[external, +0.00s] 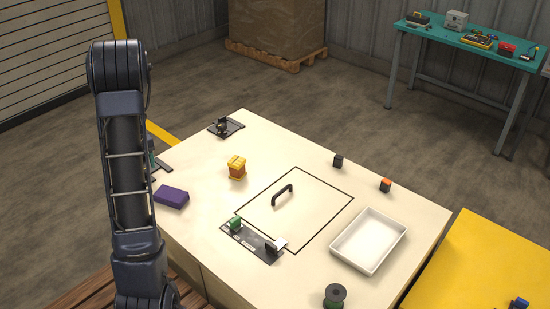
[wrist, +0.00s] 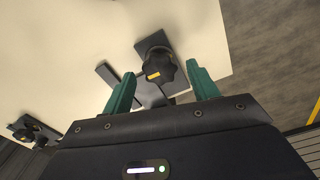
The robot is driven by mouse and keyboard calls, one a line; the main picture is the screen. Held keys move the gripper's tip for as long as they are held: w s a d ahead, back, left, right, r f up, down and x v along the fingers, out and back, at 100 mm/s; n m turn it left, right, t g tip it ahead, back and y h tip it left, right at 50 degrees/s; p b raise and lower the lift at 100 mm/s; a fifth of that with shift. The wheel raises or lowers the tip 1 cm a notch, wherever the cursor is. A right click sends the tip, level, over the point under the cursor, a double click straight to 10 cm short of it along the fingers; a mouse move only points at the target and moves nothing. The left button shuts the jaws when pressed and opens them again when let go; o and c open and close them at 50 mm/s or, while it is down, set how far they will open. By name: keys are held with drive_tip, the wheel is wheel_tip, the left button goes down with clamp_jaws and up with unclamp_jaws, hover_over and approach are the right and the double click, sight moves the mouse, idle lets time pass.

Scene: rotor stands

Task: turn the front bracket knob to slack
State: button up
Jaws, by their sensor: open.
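In the wrist view a black lobed knob (wrist: 160,64) with a yellow mark sits on a dark bracket plate (wrist: 148,42) at the table edge. My gripper (wrist: 161,70) is open, with one green finger on each side of the knob. Gaps show between the fingers and the knob; I cannot tell whether the tips are level with it. In the external view, this bracket's dark plate (external: 161,168) shows just right of my arm, which hides most of it. A teal finger shows above it. A second bracket (external: 227,127) stands at the table's back corner.
Small cubes lie at the right. Table surface between them is clear.

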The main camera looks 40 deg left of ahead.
wheel_tip(320, 180, up, 10)
idle(0.5)
drive_tip(key=shift+d, duration=0.1)
drive_tip(key=w+d+r+m+t, duration=0.1)
drive_tip(key=w+d+r+m, duration=0.15)
drive_tip(key=d, duration=0.65)
drive_tip(key=w+d+r+m, duration=0.15)
drive_tip(key=d+r, duration=0.25)
drive_tip(key=d, duration=0.4)
drive_tip(key=w+d+r+m+t, duration=0.1)
drive_tip(key=d+r+m, duration=0.2)
drive_tip(key=d, duration=0.6)
drive_tip(key=s+d+m+t, duration=0.1)
drive_tip(key=s+d+m, duration=0.3)
drive_tip(key=d, duration=0.7)
drive_tip(key=s+d+m+t, duration=0.1)
drive_tip(key=s+d+m, duration=0.3)
drive_tip(key=s+d, duration=0.4)
drive_tip(key=d+r, duration=0.1)
drive_tip(key=d, duration=0.3)
drive_tip(key=shift+d+t, duration=0.15)
drive_tip(key=shift+t, duration=0.15)
drive_tip(key=shift+w, duration=0.1)
